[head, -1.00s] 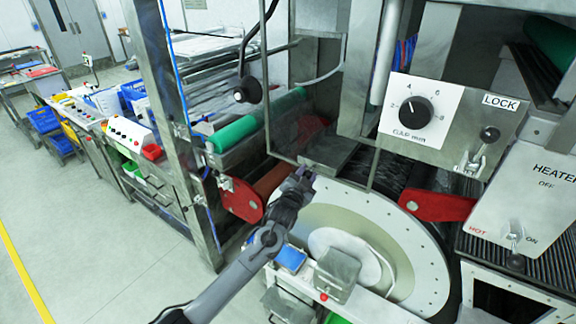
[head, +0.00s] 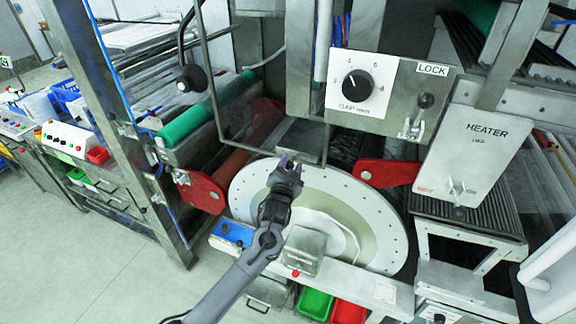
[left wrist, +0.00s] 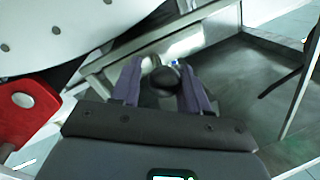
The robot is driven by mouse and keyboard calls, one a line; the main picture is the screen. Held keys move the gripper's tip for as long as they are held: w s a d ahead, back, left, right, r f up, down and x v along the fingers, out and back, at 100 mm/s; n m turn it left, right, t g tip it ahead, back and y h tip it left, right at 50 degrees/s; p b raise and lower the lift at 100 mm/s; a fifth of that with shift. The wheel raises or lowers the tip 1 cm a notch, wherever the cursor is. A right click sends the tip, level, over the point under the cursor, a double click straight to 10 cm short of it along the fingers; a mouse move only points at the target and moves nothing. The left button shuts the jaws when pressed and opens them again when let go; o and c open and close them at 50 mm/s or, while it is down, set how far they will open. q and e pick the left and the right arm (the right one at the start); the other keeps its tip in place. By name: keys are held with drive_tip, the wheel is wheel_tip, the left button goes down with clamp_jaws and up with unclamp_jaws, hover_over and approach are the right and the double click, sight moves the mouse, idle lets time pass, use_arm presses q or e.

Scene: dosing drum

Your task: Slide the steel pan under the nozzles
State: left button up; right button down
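The steel pan (head: 303,137) seems to be the grey metal tray behind the top of the white round drum end (head: 385,250), partly hidden by the wire frame. In the left wrist view a grey tray (left wrist: 240,85) with raised edges fills the right side. My left gripper (head: 288,166) is at the pan's near edge; in the left wrist view its two purple fingers (left wrist: 162,88) stand apart on either side of a dark round knob (left wrist: 165,77). I cannot tell whether they touch it. I cannot make out the nozzles. My right gripper is out of view.
Red brackets (head: 205,192) flank the drum. A gap dial (head: 357,85), a lock lever (head: 412,128) and a heater box (head: 478,155) are to the upper right. A small steel box (head: 305,250) stands before the drum. Floor is clear at lower left.

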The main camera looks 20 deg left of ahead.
use_arm(q)
drive_tip(key=shift+o, duration=1)
drive_tip(key=shift+d, duration=0.1)
drive_tip(key=shift+s, duration=0.1)
drive_tip(key=shift+s, duration=0.5)
drive_tip(key=b+v, duration=0.1)
drive_tip(key=v, duration=0.8)
drive_tip(key=shift+s, duration=0.3)
drive_tip(key=shift+d, duration=0.1)
